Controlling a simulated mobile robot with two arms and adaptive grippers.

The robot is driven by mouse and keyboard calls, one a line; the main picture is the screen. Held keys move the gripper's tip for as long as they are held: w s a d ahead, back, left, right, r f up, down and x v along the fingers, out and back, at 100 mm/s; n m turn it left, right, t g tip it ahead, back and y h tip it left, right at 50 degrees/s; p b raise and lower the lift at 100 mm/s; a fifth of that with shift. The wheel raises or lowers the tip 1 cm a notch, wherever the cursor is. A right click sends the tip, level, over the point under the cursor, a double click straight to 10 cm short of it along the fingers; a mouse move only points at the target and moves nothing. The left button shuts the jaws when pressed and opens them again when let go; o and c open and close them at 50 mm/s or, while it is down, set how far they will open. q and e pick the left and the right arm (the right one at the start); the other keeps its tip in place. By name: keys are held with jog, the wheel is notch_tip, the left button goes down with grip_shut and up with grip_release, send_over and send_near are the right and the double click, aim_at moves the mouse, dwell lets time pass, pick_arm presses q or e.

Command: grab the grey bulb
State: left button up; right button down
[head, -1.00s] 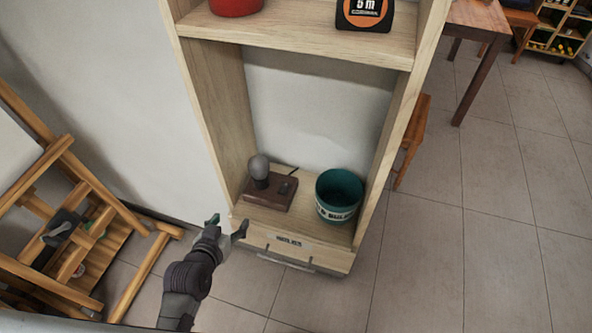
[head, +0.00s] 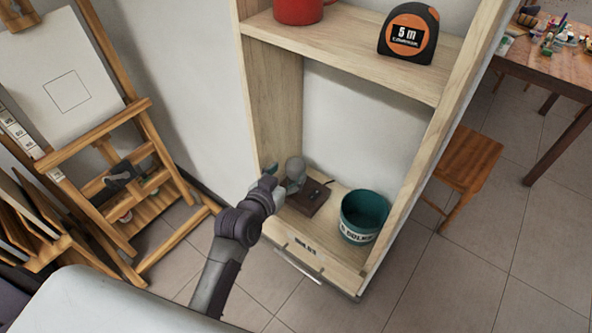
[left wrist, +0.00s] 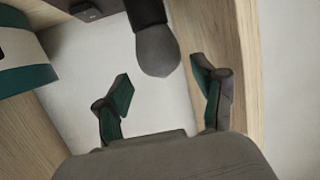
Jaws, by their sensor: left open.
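The grey bulb (head: 295,168) stands on a dark brown base (head: 308,197) on the lower shelf of a wooden unit, near its left side. In the left wrist view the bulb (left wrist: 157,50) hangs from the top of the picture, its rounded end just beyond the gap between the fingers. My left gripper (head: 285,177) is at the shelf's left front, close to the bulb and partly covering it. In the left wrist view the gripper (left wrist: 164,96) is open, with green finger pads apart and nothing between them. My right gripper is not in view.
A teal bucket (head: 364,212) stands right of the base on the same shelf. The unit's left side panel (left wrist: 218,40) is close beside one finger. A red pot (head: 298,10) and tape measure (head: 408,34) sit on the shelf above. An easel (head: 120,180) stands left.

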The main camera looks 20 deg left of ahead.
pick_arm(q)
jog(key=shift+p+x, duration=0.6)
jog(key=shift+x, duration=2.1)
jog(key=shift+s+a, duration=0.1)
jog(key=c, duration=1)
